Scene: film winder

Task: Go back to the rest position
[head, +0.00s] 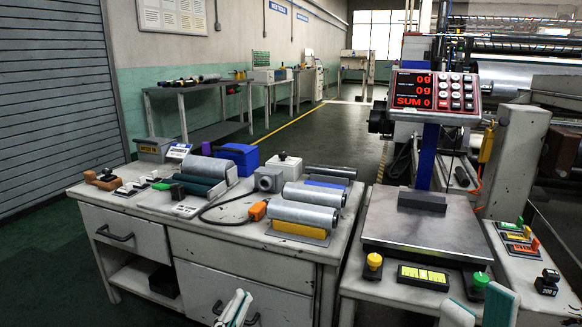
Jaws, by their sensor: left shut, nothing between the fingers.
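My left gripper (238,300) shows at the bottom edge, in front of the workbench drawers. Its fingers are together with nothing between them. My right gripper (479,305) shows at the bottom right, in front of the scale. Its two fingers stand apart, and I see nothing held between them. The lower parts of both grippers are cut off by the picture edge. The workbench (190,228) stands ahead on the left, and the scale's metal plate (390,237) is on the right with a dark block (422,201) on it.
Metal rolls (303,213) lie on the bench beside an orange-ended cable (257,211). A red display (435,92) stands above the scale. Yellow (373,262) and green (479,281) knobs stand at the scale's front. A 200 g weight (547,282) is at right. An aisle (330,125) runs behind.

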